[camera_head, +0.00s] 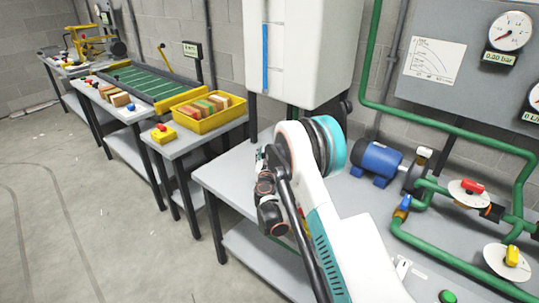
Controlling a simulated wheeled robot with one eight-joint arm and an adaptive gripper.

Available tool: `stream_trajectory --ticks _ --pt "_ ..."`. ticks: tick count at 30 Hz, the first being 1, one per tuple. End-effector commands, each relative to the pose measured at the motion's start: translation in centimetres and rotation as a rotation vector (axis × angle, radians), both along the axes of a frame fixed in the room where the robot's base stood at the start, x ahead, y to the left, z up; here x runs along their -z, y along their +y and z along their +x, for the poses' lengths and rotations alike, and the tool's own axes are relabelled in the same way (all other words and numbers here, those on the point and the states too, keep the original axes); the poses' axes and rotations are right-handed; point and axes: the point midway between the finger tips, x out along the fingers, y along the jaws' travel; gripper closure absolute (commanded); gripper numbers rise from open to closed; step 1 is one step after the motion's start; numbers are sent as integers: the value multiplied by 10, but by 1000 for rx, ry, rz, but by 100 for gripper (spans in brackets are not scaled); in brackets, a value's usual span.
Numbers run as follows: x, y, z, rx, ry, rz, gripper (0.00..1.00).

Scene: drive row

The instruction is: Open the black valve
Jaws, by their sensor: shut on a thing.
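My white and teal arm rises through the middle of the view and covers part of the bench. Dark parts with copper-coloured rings show at its left side, and I cannot make out any fingertips among them. My gripper is not clearly visible. I cannot pick out a black valve; it may be hidden behind my arm.
A white tank (303,50) with a blue gauge hangs above the grey bench (235,176). Right are a blue motor (378,160), green pipes (445,258), red (472,187) and yellow (512,256) handles. A yellow tray (207,121) stands left. The left floor is clear.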

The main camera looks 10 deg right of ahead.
Motion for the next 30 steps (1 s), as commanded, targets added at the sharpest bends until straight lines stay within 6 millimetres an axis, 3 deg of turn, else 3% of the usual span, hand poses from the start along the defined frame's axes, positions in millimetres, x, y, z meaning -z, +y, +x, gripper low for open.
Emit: stream_trajectory --ticks 16,17,19,30 --pt "0 0 0 -32 0 1 70" --pt "0 0 0 -32 0 1 44" --pt "0 0 0 -32 0 1 28" --pt "0 0 -1 -31 0 0 25"
